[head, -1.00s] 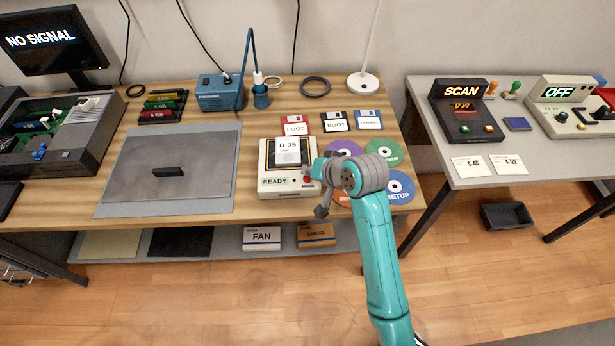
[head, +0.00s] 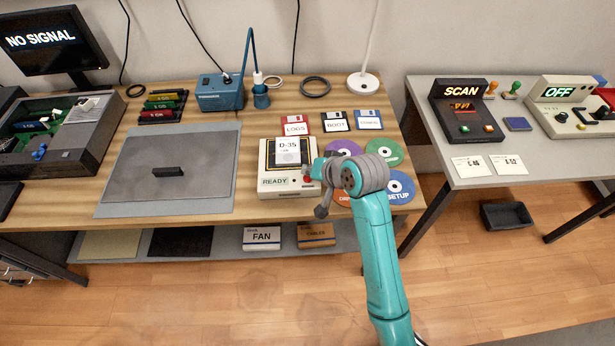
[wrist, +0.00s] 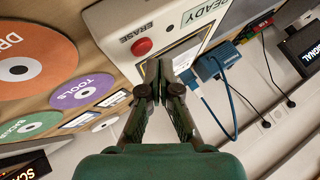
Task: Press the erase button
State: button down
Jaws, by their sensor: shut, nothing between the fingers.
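The erase button is a round red button (wrist: 142,46) beside the printed word ERASE on the front of a cream-white device (head: 287,191). The device stands on the wooden table, its label reads READY, and a D-35 card (head: 288,147) shows on its top. My gripper (wrist: 160,70) is shut and empty. In the wrist view its fingertips are just below and right of the red button in the picture; I cannot tell whether they touch the device. In the head view my gripper is at the device's right front corner, and my wrist partly hides that corner.
Coloured discs (head: 389,151) lie right of the device, partly behind my arm. Floppy disks (head: 335,121) lie behind it. A grey mat (head: 130,185) with a small black block (head: 168,172) lies to the left. A second table (head: 480,176) with a SCAN unit (head: 463,112) stands at right.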

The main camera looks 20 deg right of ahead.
jog(key=shift+f, duration=0.2)
jog(key=shift+f, duration=0.2)
jog(key=shift+f, duration=0.4)
dwell(1.0)
jog(key=shift+r, duration=0.8)
jog(key=shift+r, duration=2.55)
